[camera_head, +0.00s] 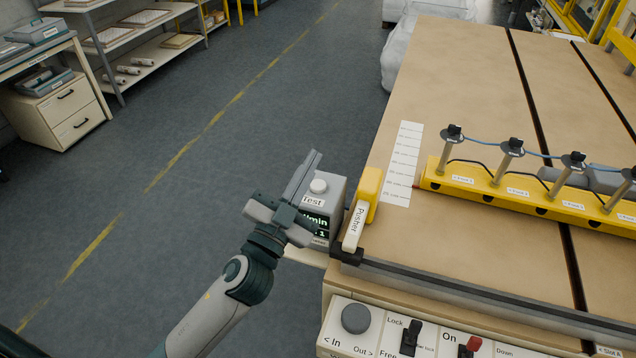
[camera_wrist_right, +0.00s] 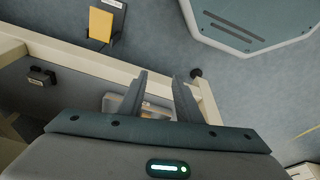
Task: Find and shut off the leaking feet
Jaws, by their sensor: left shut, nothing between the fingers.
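A yellow bar (camera_head: 520,190) with several upright metal feet stands on the tan table, at the right of the head view. Each foot, like the leftmost one (camera_head: 446,150), has a black cap, and a blue hose runs between the caps. The labels on the bar are too small to read. A grey test box (camera_head: 338,195) with a white button (camera_head: 318,186) and a green display stands at the table's left edge. My left gripper (camera_head: 315,156) is shut and empty beside this box, partly covering it. My right gripper (camera_wrist_right: 160,76) shows in the right wrist view, open.
A yellow pusher (camera_head: 367,195) sits at the table corner beside a white label strip (camera_head: 403,160). A control panel (camera_head: 390,333) with a knob, a black switch and a red switch is at the front. The floor (camera_head: 180,220) at left is clear.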

